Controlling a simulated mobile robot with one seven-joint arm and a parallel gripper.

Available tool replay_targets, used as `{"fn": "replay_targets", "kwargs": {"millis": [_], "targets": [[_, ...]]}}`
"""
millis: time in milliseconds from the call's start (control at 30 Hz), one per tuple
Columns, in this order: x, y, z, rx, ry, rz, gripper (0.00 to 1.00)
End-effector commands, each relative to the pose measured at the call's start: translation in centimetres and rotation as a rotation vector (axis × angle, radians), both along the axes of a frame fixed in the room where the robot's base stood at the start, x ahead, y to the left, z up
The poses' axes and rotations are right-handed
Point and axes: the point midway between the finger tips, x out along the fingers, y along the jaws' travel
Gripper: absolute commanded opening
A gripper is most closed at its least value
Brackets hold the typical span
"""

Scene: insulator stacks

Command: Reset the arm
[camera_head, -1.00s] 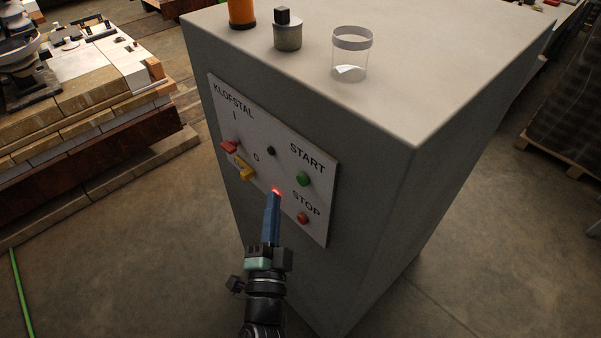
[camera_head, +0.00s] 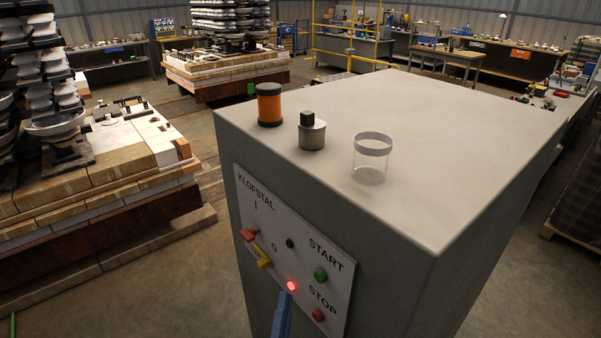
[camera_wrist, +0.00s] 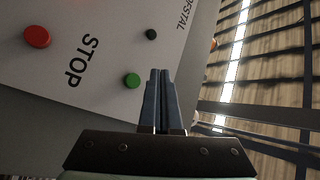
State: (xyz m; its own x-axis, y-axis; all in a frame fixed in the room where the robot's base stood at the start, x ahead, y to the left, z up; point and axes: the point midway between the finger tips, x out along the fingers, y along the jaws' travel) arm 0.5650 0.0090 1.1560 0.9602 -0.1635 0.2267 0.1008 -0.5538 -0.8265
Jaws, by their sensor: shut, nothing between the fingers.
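My gripper (camera_head: 284,298) shows as blue fingers at the bottom edge of the head view, in front of the control panel (camera_head: 338,262) on the grey cabinet. The rest of the arm is below the picture. In the wrist view the two fingers (camera_wrist: 160,73) are shut together with nothing between them. They point along the panel, with the green START button (camera_wrist: 132,80) just left of the tips. I cannot tell a touch. The red STOP button (camera_wrist: 38,37) lies farther left. A small red light (camera_head: 292,286) glows on the panel above the fingertips.
The panel also has a red knob (camera_head: 249,235) and a yellow switch (camera_head: 262,258). On the cabinet top (camera_head: 440,130) stand an orange jar (camera_head: 269,104), a metal weight (camera_head: 312,132) and a clear cup (camera_head: 371,160). An insulator-laden cart (camera_head: 130,190) stands left.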

Motion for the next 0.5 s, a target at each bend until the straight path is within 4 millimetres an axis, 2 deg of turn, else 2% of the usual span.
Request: {"fn": "replay_targets", "kwargs": {"millis": [67,167,267,333,433,500], "targets": [[0.5,0.3,1.2,-0.010,-0.018,0.009,0.00],[1.9,1.2,5.1,-0.057,-0.069,0.041,0.00],[3.3,2.4,11.6,-0.147,-0.149,0.078,0.00],[3.7,3.2,17.0,-0.234,-0.213,0.096,0.00],[3.2,3.9,24.7,-0.376,-0.296,0.090,0.00],[2.1,3.9,30.0,-0.483,-0.349,0.062,0.00]]}}
